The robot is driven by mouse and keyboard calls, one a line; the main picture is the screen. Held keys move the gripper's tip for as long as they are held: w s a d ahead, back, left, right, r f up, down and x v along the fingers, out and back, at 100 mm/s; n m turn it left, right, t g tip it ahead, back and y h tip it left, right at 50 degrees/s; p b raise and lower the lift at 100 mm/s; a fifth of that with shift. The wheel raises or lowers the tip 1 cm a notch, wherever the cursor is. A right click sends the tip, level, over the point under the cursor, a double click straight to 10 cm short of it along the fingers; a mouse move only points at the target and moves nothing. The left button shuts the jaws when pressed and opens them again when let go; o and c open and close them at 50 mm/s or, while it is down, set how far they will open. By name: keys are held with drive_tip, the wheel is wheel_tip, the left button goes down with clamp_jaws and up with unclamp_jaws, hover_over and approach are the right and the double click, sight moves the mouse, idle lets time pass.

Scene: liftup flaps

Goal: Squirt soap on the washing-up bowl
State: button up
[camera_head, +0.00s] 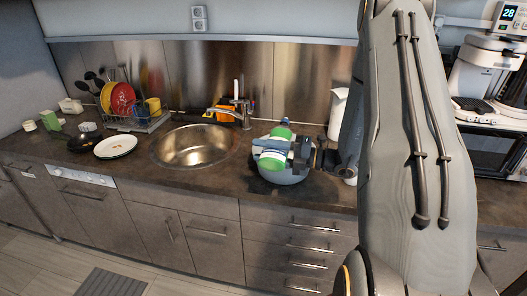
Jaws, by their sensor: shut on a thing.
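My gripper (273,148) is at the end of my arm, over the counter to the right of the sink. It is shut on a green soap bottle with a pale label (274,157), which it partly covers. The bottle looks tilted, but its nozzle cannot be made out. A grey-blue washing-up bowl (287,179) stands on the counter just below the bottle and gripper. Its rim and inside are mostly hidden, and I cannot tell whether the bottle touches it. No soap can be made out.
The round metal sink (193,146) with its tap (241,112) lies left of the bowl. A dish rack (136,121), a white plate (115,146) and a dark pan (84,143) are further left. A white jug (337,113) stands behind my arm. Counter between sink and bowl is bare.

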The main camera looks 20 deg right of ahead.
drive_tip(key=shift+r+p, duration=0.15)
drive_tip(key=shift+p, duration=1)
drive_tip(key=shift+w+d+n+b, duration=0.55)
drive_tip(key=shift+w+n+b, duration=0.25)
drive_tip(key=shift+n+b, duration=0.4)
drive_tip(key=w+d+r+n+b, duration=0.3)
drive_tip(key=w+d+n+b, duration=0.7)
drive_tip(key=w+n+b, duration=0.3)
drive_tip(key=shift+w+r+n+b, duration=0.25)
drive_tip(key=shift+n+b, duration=0.25)
drive_tip(key=shift+b, duration=0.1)
